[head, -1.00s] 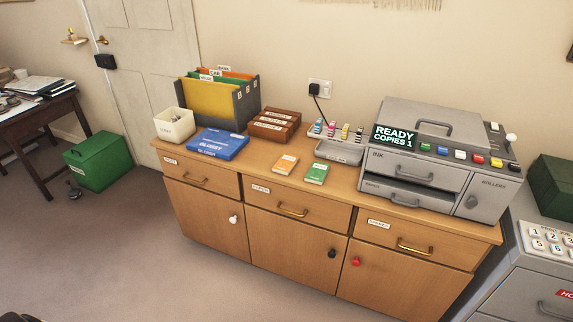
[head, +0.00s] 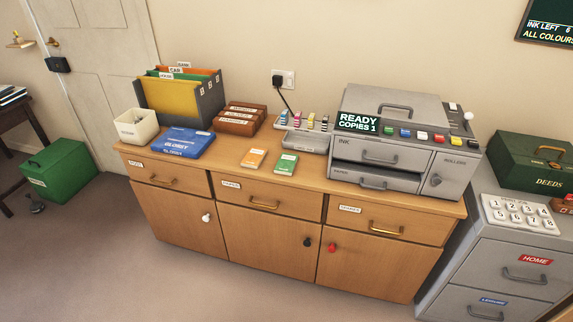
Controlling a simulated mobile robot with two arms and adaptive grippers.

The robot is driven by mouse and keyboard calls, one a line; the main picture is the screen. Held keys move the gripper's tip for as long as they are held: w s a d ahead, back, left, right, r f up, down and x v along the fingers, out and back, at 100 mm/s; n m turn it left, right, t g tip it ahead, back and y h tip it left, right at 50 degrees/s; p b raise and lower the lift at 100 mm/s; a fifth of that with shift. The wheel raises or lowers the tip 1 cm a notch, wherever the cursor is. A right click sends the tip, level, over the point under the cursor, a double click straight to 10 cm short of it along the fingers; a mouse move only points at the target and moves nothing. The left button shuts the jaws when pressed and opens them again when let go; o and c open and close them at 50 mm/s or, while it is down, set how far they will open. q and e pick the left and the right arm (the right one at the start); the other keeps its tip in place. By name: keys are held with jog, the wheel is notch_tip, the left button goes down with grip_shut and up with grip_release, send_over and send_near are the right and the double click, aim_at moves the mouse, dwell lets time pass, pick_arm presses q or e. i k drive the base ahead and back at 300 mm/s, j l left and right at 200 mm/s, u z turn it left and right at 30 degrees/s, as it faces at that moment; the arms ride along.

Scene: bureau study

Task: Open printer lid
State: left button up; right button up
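The grey printer (head: 425,150) stands on the right end of the wooden sideboard. Its lid (head: 400,98) lies shut on top and carries a grey bar handle (head: 383,106). A display (head: 358,123) on its front reads "READY COPIES 1". A row of coloured buttons (head: 405,132) runs beside the display, and a white knob (head: 468,116) stands at the upper right corner. The ink drawer (head: 381,156) and the tray below it look shut, and a door marked "ROLLERS" (head: 453,170) is at the right. Neither of my grippers shows in the head view.
The sideboard (head: 330,190) also holds a file rack (head: 207,105), a blue box (head: 183,143), brown boxes (head: 240,118) and small ink bottles in a rack (head: 305,125). A grey filing cabinet (head: 500,250) with a green deeds box (head: 535,162) stands at the right. The floor in front is clear.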

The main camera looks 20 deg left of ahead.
aim_at(425, 112)
jog(key=i+l, duration=0.95)
